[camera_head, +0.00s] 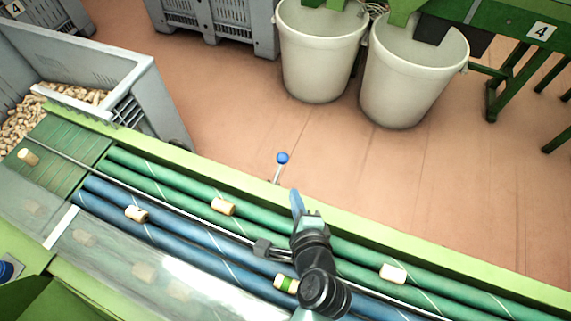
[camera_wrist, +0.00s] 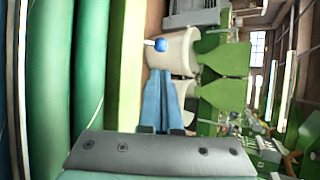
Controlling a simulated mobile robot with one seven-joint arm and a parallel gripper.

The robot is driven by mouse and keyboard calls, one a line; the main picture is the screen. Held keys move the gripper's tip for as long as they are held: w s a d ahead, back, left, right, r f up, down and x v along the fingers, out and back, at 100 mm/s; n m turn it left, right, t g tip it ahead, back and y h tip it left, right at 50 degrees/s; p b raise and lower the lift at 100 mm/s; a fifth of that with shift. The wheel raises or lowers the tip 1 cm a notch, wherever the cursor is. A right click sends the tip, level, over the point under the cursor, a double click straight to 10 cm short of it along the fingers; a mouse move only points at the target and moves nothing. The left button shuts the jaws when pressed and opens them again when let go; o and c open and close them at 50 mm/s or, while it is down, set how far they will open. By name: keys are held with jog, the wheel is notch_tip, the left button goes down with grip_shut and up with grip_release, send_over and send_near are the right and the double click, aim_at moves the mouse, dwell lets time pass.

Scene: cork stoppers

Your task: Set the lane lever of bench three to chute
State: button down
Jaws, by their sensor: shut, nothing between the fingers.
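The lever with a round blue knob (camera_head: 282,158) stands on the far side of the bench's light green edge rail. Its thin pale rod drops from the knob behind that rail, so its foot is hidden. My gripper (camera_head: 295,194) is over the rail, its blue fingers together and empty, just short of the knob and slightly to its right. In the wrist view the blue knob (camera_wrist: 160,45) shows just beyond the tips of my closed fingers (camera_wrist: 160,72), with a small gap apparent. No lane marking or bench three sign shows.
Green and blue rollers (camera_head: 180,190) carry several corks below my arm. A grey crate (camera_head: 150,95) with corks stands at the left. Open floor lies between.

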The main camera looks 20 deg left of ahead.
aim_at(284, 161)
jog(key=shift+w, duration=0.15)
jog(key=x, duration=1.4)
jog(key=shift+d+r+p, duration=0.1)
jog(key=shift+r+p, duration=0.1)
jog(key=shift+p, duration=0.2)
